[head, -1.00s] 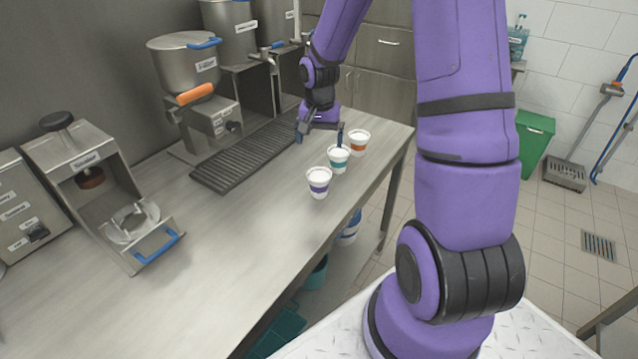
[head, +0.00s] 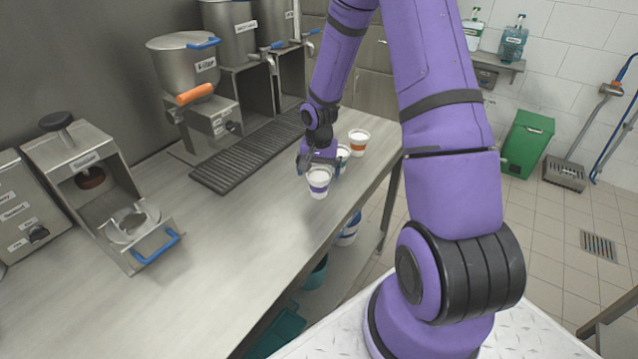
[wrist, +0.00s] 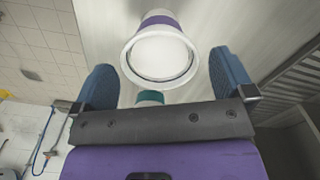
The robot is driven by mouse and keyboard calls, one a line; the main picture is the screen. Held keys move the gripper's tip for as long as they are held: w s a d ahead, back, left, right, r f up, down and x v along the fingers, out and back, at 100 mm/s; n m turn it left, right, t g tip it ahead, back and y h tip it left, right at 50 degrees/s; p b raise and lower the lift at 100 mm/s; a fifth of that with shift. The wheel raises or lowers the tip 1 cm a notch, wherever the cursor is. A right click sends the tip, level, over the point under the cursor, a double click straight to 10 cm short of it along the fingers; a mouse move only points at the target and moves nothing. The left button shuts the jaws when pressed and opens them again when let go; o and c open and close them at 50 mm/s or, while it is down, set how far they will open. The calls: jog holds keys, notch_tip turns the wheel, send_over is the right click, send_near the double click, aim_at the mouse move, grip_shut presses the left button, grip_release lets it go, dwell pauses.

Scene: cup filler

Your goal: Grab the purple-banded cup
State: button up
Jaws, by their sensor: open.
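The purple-banded cup (head: 318,184) stands upright on the steel counter, nearest of three white cups in the head view. In the wrist view the same cup (wrist: 160,52) shows its pale open rim ahead of and between my two blue fingertips. My gripper (head: 318,164) is open and empty, right behind the cup in the head view; in the wrist view my gripper (wrist: 160,82) has a finger on each side with gaps to the rim. Whether the fingers reach around the cup's body is unclear.
The teal-banded cup (head: 343,156) stands close behind, partly hidden by my gripper; its band (wrist: 150,96) shows in the wrist view. The orange-banded cup (head: 358,142) is farther back. A drip grate (head: 245,155) and dispensers line the left. The counter's near part is clear.

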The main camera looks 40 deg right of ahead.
jog(key=shift+f, duration=0.3)
jog(key=c, duration=0.9)
jog(key=shift+r, duration=0.1)
